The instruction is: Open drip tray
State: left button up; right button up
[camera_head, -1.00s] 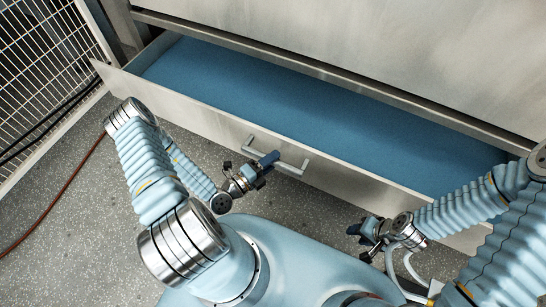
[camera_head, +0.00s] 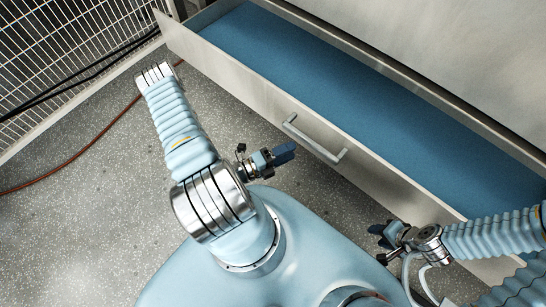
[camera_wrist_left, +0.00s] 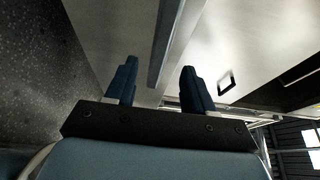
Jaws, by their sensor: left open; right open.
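The drip tray (camera_head: 262,80) is a wide metal drawer with a blue inside, and it stands pulled out from the machine in the head view. Its bar handle (camera_head: 313,138) is on the front face. My left gripper (camera_head: 284,153) is open and empty, a little to the left of the handle and apart from it. In the left wrist view its two dark fingers (camera_wrist_left: 158,85) are spread with nothing between them. My right gripper (camera_head: 380,235) is open and empty, in front of the tray's right part and below the handle in the picture.
The machine's metal panel (camera_head: 460,50) rises behind the tray. A wire mesh fence (camera_head: 70,45) stands at the left, with dark cables along it and a red-brown hose (camera_head: 90,145) on the speckled floor (camera_head: 60,230).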

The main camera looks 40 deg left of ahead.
pick_arm(q)
jog(key=v, duration=0.5)
jog(key=shift+s+a, duration=0.1)
jog(key=shift+s, duration=0.15)
